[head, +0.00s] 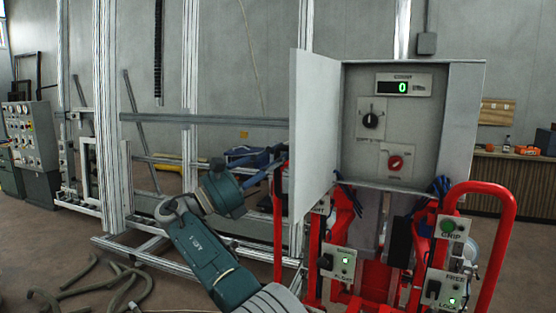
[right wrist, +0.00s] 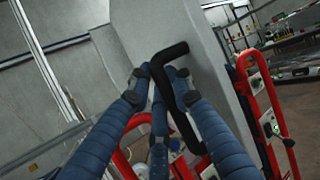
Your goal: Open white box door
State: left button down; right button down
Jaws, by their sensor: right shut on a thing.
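The white box (head: 350,120) stands at the right of centre in the head view, with its dials and display facing me. Its door (head: 313,120) stands open, swung out to the left of the box. My right gripper (head: 278,168) is at the door's outer face, low by its left edge. The right wrist view shows the door's pale panel (right wrist: 145,30) and its black bent handle (right wrist: 202,130). There my right gripper (right wrist: 160,82) has its blue fingers shut on the handle. My left gripper is not in view.
A red tubular frame (head: 497,235) with switch boxes stands below and around the white box. Metal posts and rails (head: 190,100) stand behind my right arm. Loose hoses (head: 120,285) lie on the floor at the lower left.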

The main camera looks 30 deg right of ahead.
jog(key=shift+w+a+f, duration=0.15)
jog(key=shift+w+f, duration=0.05)
jog(key=shift+w, duration=0.05)
dwell(0.4)
jog(key=c, duration=1.6)
grip_release()
jog(key=shift+w, duration=0.1)
jog(key=shift+o, duration=0.2)
jog(key=shift+w+a+r, duration=0.1)
jog(key=shift+a, duration=0.05)
